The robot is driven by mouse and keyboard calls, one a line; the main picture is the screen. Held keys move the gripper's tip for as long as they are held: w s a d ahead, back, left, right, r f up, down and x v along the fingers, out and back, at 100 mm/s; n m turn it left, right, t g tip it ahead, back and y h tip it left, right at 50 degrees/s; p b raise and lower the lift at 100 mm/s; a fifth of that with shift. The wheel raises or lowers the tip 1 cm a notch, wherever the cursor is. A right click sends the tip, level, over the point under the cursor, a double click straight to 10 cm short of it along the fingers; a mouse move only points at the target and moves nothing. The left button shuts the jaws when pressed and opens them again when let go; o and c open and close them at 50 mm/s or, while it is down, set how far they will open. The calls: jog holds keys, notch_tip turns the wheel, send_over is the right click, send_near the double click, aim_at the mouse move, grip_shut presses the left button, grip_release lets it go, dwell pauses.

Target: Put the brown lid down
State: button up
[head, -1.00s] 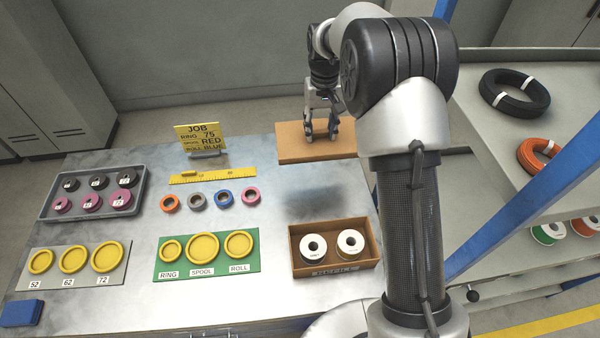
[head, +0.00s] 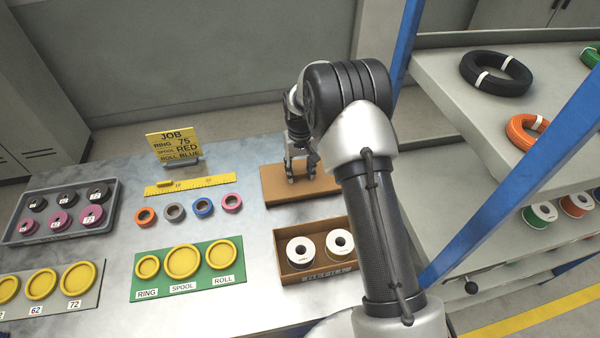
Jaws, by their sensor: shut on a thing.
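The brown lid (head: 276,190) is a flat rectangular board in the head view, behind the brown box (head: 280,250). My gripper (head: 301,177) points down and is shut on the lid near its middle. The lid looks level and is at or very close to the table top (head: 110,170); I cannot tell whether it touches. The brown box is open at the top and holds two white-faced spools. My arm hides part of the lid's right side.
A green board (head: 192,290) and a grey tray (head: 20,238) are further left. A shelf (head: 450,110) with cable coils stands right.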

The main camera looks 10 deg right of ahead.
jog(key=shift+f, duration=0.25)
jog(key=shift+f, duration=0.15)
jog(key=o, duration=1)
notch_tip(320, 180, up, 13)
jog(key=p, duration=0.4)
notch_tip(320, 180, up, 12)
jog(key=t, duration=0.1)
send_over(300, 172)
jog(key=s, duration=0.6)
jog(key=s+r+t, duration=0.1)
jog(key=s+r, duration=0.7)
jog(key=s, duration=0.3)
jog(key=s+t, duration=0.1)
jog(key=s, duration=1.1)
jog(key=s+t, duration=0.1)
jog(key=s, duration=0.6)
jog(key=shift+s+d+r+t, duration=0.1)
jog(key=shift+d+r+t, duration=0.2)
